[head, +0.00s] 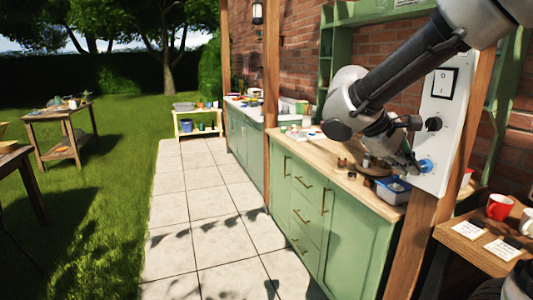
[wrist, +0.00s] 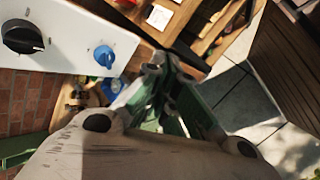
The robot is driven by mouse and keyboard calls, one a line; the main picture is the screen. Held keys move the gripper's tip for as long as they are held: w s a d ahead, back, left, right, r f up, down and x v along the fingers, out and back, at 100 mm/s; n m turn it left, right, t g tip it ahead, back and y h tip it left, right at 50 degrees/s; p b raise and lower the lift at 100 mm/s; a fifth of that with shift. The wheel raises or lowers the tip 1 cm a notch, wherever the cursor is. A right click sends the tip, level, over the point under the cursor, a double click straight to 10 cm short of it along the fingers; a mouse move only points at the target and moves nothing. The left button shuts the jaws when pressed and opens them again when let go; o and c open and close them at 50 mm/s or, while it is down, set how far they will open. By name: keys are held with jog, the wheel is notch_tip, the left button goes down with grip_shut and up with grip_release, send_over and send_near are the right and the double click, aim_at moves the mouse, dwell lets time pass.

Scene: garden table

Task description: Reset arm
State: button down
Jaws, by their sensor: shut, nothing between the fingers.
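My arm reaches in from the upper right of the head view, and my gripper (head: 414,164) is at its lower end, beside a white control panel (head: 436,120). A blue knob (head: 425,165) on the panel is right by the fingertips; I cannot tell from the head view whether they touch. In the wrist view my gripper (wrist: 165,68) is shut and empty, and the blue knob (wrist: 104,56) is to its left, apart from the fingers.
A wooden post (head: 410,240) and a small table with a red mug (head: 500,206) are at the right. The paved path (head: 190,220) is clear.

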jog(key=s+d+f+m+t+y, duration=0.1)
jog(key=s+m+y, duration=0.6)
jog(key=s, duration=0.8)
jog(key=shift+s+d+f+t+y, duration=0.15)
jog(key=shift+s+d+t+y, duration=0.15)
jog(key=shift+d+t+y, duration=0.6)
jog(key=shift+a, duration=0.1)
